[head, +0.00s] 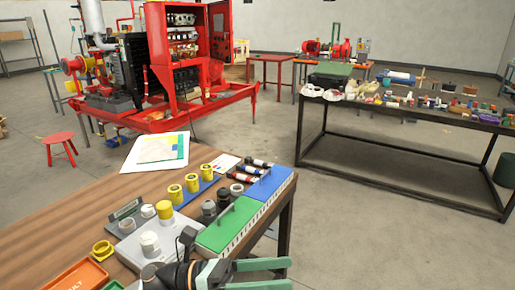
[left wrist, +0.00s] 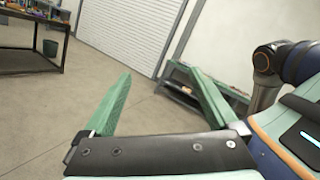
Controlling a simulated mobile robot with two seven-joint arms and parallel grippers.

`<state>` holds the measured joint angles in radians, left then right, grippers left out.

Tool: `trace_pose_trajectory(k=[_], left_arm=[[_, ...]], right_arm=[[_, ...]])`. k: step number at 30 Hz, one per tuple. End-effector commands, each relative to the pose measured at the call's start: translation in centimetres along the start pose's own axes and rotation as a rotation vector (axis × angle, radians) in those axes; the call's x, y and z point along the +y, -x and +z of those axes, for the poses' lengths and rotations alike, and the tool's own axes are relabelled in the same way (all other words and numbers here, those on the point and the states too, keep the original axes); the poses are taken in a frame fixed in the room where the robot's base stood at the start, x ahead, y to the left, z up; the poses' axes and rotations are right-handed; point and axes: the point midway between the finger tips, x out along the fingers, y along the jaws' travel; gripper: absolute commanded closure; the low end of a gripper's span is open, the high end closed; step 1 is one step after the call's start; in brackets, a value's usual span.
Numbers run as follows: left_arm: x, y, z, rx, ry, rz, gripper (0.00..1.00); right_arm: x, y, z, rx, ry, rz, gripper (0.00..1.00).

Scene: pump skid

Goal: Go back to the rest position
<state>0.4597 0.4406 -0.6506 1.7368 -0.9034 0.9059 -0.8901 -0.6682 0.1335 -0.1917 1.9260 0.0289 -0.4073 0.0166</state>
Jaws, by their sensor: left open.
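My left gripper (head: 290,273) is at the bottom of the head view, just off the front right corner of the wooden table (head: 60,220). Its two green fingers are apart with nothing between them. In the left wrist view the same gripper (left wrist: 160,72) is open and empty, facing bare floor and a white shutter door (left wrist: 135,30). My right gripper is in neither view.
The table holds green and blue cases (head: 225,226), yellow cups (head: 192,183) and a grey device (head: 155,240). A dark long table (head: 400,160) with many small items stands at the right. A red pump skid (head: 175,115) and red stool (head: 60,140) stand behind. Floor between is clear.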

Motion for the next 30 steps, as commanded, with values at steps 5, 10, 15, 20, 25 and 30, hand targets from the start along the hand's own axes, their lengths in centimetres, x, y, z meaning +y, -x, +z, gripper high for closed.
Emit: trace_pose_trajectory(k=[5, 10, 15, 20, 25, 30], left_arm=[[3.0, 3.0, 1.3, -0.471, 0.559, 0.125, 0.07], [7.2, 9.4, -2.2, -0.916, 1.103, 0.243, 0.07], [9.1, 16.8, -11.5, -1.384, 1.632, 0.358, 0.07], [7.1, 21.7, -21.4, -1.779, 2.007, 0.444, 0.07], [4.0, 23.9, -28.1, -2.058, 2.221, 0.497, 0.07], [2.6, 24.6, -30.4, 2.098, -2.222, -0.502, 0.07]], right_arm=[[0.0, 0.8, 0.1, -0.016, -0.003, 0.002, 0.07], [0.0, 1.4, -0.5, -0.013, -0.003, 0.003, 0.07], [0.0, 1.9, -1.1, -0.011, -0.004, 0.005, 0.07], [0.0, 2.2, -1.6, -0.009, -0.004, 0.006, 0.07], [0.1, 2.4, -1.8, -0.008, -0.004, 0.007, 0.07], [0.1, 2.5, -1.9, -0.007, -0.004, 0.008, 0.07]])
